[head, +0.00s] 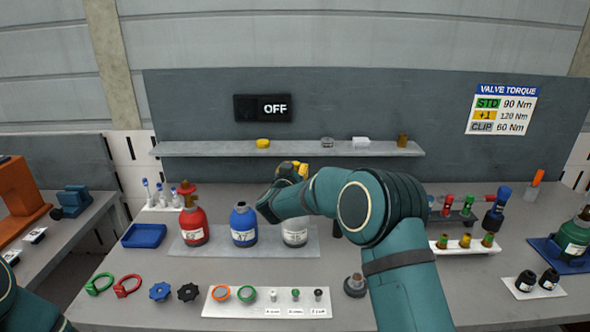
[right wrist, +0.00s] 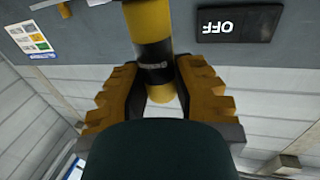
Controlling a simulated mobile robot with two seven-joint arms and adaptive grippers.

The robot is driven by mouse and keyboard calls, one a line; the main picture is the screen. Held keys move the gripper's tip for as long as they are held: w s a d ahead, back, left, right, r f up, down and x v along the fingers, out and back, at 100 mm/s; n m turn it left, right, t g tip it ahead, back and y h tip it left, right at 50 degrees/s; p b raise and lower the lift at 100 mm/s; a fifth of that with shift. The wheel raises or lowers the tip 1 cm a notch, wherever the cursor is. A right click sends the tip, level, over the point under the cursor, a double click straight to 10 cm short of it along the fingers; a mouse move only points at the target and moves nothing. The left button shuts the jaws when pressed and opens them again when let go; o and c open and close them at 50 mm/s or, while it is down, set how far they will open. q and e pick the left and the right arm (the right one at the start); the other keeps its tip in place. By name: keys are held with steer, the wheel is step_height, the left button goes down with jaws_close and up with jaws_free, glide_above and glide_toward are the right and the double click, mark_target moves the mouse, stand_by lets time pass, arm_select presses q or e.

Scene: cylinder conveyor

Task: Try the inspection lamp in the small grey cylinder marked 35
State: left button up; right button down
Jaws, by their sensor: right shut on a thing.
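The small grey cylinder (head: 295,232), with a pale label that seems to read 35, stands upright on a grey mat, right of the blue one. My right gripper (head: 291,172) is above it, partly hidden by my own arm. In the right wrist view the gripper (right wrist: 158,88) is shut on the inspection lamp (right wrist: 152,50), a yellow and black rod between the brown-yellow fingers. In the head view the lamp is hard to tell from the fingers, and the cylinder's top is partly hidden. My left gripper is out of view.
A red cylinder (head: 195,226) and a blue cylinder (head: 243,224) stand to the left on the same mat (head: 272,248). A shelf (head: 215,149) runs behind, below a dark OFF sign (head: 263,108). A white tray (head: 230,307) with rings and small parts lies in front.

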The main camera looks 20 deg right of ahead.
steer(key=shift+f+b, duration=0.6)
steer(key=shift+f, duration=0.4)
stand_by(0.8)
